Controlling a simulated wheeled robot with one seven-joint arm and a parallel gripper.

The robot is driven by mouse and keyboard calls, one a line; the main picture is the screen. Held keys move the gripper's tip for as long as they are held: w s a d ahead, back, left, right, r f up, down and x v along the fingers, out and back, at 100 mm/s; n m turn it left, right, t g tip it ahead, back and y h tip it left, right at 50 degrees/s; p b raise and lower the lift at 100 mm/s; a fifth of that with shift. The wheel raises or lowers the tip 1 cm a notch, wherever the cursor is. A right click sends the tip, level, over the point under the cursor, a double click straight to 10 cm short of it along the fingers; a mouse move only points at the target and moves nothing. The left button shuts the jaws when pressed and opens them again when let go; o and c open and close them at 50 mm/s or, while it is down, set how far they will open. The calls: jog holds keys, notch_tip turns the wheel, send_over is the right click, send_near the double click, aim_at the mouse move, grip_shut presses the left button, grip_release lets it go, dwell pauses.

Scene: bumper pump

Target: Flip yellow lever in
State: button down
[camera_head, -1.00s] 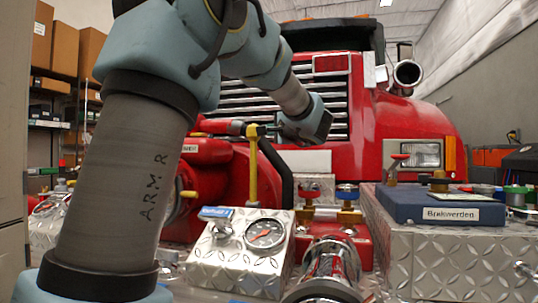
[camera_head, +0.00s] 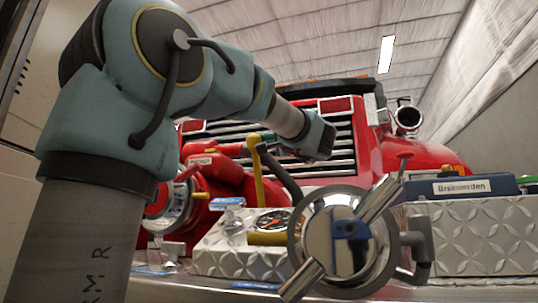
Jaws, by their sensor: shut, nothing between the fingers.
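The yellow lever (camera_head: 257,180) stands upright in the middle of the view, left of the chrome cap and behind the gauge panel. Its rounded yellow top (camera_head: 254,141) is near the end of my arm. My gripper (camera_head: 274,147) is small, at the arm's end, just right of the lever's top. It is shut with nothing in it. I cannot tell whether it touches the lever. The lower end of the lever is hidden behind the panel.
A large chrome cap (camera_head: 318,228) with handles fills the near centre. A metal panel with a gauge (camera_head: 270,222) lies behind it. A diamond-plate box (camera_head: 480,240) carrying a blue case (camera_head: 461,187) stands right. A black curved hose (camera_head: 282,174) is close to the lever.

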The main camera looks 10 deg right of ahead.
jog(key=shift+s+a+f+b, duration=0.1)
jog(key=shift+s+f+b, duration=0.1)
jog(key=shift+s+b, duration=0.3)
jog(key=shift+w+a+n, duration=0.1)
jog(key=shift+n, duration=0.2)
